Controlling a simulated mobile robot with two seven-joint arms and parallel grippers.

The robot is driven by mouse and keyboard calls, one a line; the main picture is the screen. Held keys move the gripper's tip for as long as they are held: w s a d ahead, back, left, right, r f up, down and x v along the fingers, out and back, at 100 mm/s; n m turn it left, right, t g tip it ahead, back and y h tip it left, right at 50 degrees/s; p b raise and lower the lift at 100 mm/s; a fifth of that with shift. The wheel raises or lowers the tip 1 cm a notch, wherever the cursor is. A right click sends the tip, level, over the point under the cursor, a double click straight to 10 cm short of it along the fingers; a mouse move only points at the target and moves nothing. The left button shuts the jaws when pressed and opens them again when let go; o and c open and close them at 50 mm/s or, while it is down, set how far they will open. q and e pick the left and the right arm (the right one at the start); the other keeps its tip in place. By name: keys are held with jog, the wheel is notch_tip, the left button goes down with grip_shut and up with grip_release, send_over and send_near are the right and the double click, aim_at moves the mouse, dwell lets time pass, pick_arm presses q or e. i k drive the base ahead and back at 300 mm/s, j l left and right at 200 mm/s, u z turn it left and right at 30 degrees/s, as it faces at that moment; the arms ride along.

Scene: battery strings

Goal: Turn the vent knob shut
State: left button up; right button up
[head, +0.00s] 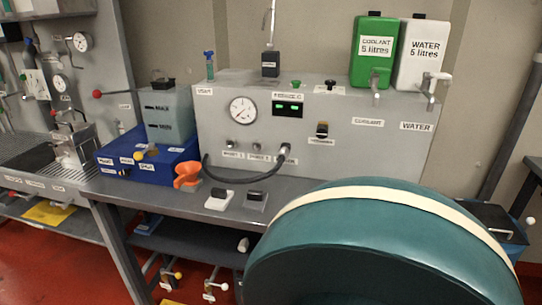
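A grey cabinet (330,145) stands on the bench, with a gauge, a green-lit display and several knobs. A small label at its top left seems to read VENT (204,91), but the print is blurred. A small blue-green upright fitting (209,65) rises from the cabinet top just above this label. It may be the vent knob; I cannot tell whether it is open or shut. Neither of my grippers shows in the head view.
A green coolant container (374,45) and a white water container (419,55) stand on the cabinet's right. A blue box (148,155) and orange holder (187,176) stand at its left. A large teal rounded form, possibly mine, hides the bench's lower right.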

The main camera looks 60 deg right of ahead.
aim_at(208, 53)
jog(key=z, duration=1.85)
